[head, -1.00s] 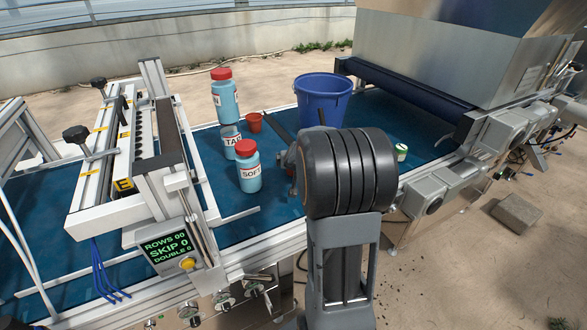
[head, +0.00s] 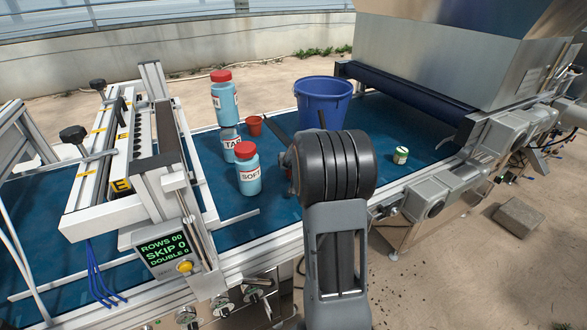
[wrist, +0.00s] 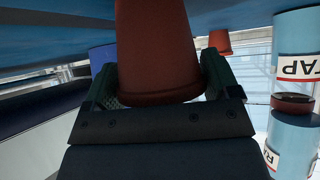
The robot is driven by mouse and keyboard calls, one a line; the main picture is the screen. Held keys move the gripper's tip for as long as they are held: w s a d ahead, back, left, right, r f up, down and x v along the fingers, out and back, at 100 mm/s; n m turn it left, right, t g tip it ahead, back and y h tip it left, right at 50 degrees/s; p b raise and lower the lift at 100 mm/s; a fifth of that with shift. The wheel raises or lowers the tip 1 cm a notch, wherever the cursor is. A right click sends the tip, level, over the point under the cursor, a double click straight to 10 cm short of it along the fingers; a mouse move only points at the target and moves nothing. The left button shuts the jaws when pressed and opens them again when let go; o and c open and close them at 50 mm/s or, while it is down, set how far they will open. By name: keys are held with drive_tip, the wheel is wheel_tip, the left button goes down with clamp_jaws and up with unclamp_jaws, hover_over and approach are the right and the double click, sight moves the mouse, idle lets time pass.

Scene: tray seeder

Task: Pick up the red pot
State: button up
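In the wrist view a red pot (wrist: 155,50) sits between the two fingers of my gripper (wrist: 160,85), wide end towards the palm. The fingers are far apart, one on each side, close to the pot's wall. I cannot tell whether both press on it. In the head view my arm hides the gripper and most of what is beside it; only a little red shows at the arm's left edge. Another small red pot (head: 254,126) stands on the blue belt left of the bucket, and a red pot (wrist: 220,41) also shows upper right in the wrist view.
Blue jars stand left of my arm: SOFT (head: 248,175), TAP (head: 230,143) and a red-lidded one (head: 223,98) behind. A blue bucket (head: 324,101) stands behind my arm. A small green-and-white can (head: 400,156) is to the right on the belt (head: 385,130). The seeder frame (head: 165,185) is left.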

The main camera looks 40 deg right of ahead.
drive_tip(key=c, duration=0.5)
drive_tip(key=shift+o, duration=0.2)
drive_tip(key=shift+r, duration=0.15)
wheel_tip(320, 180, up, 28)
drive_tip(key=p, duration=2.7)
